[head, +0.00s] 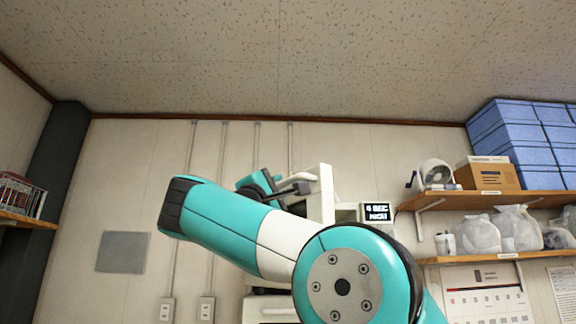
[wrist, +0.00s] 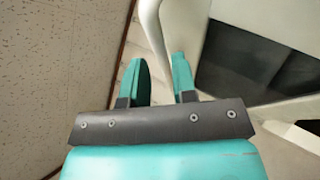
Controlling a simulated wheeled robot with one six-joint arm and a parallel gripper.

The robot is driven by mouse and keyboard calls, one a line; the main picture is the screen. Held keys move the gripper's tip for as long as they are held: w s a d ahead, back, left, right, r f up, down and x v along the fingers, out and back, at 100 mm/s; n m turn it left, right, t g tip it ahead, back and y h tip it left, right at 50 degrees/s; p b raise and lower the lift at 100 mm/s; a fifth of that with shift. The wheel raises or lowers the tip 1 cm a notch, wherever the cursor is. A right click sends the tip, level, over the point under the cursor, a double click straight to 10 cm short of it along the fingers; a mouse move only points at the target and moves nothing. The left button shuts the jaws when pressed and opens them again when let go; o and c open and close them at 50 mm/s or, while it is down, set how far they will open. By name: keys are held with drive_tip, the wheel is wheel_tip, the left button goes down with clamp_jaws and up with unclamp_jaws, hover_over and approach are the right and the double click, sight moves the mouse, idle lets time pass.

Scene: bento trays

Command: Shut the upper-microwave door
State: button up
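The upper microwave's white door (head: 325,190) stands open, nearly edge-on in the head view. In the wrist view a white door panel (wrist: 205,70) with a dark area beside it fills the right side. A pale curved bar, apparently the door handle (wrist: 151,25), runs down toward the space between my fingers. My gripper (wrist: 161,75) has its two teal fingers apart, with the right one close beside the white panel. I cannot tell whether it touches. In the head view my gripper (head: 290,190) is at the door's left side, partly hidden by my arm. The microwave's display (head: 377,213) is lit.
A lower white appliance (head: 268,308) shows partly behind my arm. Shelves (head: 490,199) at right hold a cardboard box (head: 488,176), blue boxes (head: 515,135) and plastic bags (head: 515,228).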

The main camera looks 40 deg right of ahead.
sight(285, 184)
drive_tip(key=p+x, duration=0.3)
drive_tip(key=shift+r, duration=0.4)
drive_tip(key=shift+w+d+r+p, duration=0.1)
drive_tip(key=shift+w+d+p, duration=0.2)
drive_tip(key=shift+d+p, duration=0.4)
clamp_jaws()
drive_tip(key=shift+d, duration=0.2)
